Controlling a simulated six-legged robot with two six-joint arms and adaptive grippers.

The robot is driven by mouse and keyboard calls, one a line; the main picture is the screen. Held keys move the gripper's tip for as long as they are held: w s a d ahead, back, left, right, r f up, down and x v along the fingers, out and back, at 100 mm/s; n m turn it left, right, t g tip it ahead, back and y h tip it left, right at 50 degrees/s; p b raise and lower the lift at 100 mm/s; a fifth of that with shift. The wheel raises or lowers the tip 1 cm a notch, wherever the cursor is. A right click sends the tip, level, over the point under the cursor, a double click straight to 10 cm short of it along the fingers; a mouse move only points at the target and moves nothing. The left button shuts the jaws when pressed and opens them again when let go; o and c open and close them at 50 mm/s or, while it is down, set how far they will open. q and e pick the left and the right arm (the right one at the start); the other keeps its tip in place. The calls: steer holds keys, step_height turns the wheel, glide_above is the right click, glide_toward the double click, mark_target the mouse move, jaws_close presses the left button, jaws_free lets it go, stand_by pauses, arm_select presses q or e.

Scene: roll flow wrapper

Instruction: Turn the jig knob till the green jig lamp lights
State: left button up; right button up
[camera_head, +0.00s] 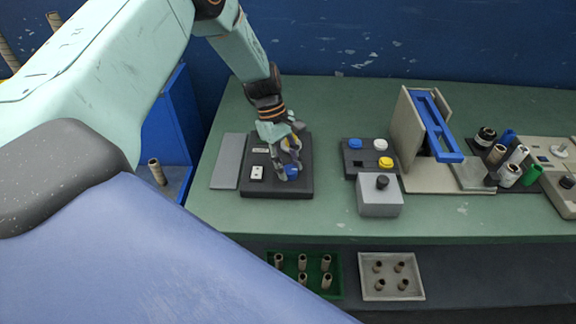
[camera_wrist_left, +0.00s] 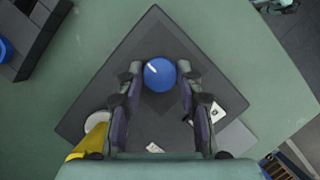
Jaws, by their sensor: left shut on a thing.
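A blue round knob (camera_head: 291,172) stands on a dark flat panel (camera_head: 262,188) at the left of the green bench. In the left wrist view the knob (camera_wrist_left: 160,76) has a white mark pointing up and left. My left gripper (camera_head: 287,170) reaches down over the panel and is shut on the knob, one finger on each side (camera_wrist_left: 160,88). A pale round disc (camera_wrist_left: 97,123) and a yellow part (camera_wrist_left: 90,145) stand on the panel, partly cut off by the gripper. I see no green light on the panel. My right gripper is not in view.
A dark button box (camera_head: 352,170) and a grey box with a black knob (camera_head: 380,198) stand right of the panel. A blue-framed stand (camera_head: 433,125) and several rolls (camera_head: 509,174) are further right. A grey plate (camera_head: 228,160) lies left.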

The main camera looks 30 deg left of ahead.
arm_select(q)
steer(key=shift+m+g, duration=0.3)
steer(key=shift+m, duration=0.8)
steer(key=shift+b, duration=0.3)
steer(key=o, duration=1.2)
steer(key=shift+w, duration=0.1)
steer(key=shift+c, duration=0.2)
steer(key=v, duration=1.2)
steer(key=shift+d, duration=0.2)
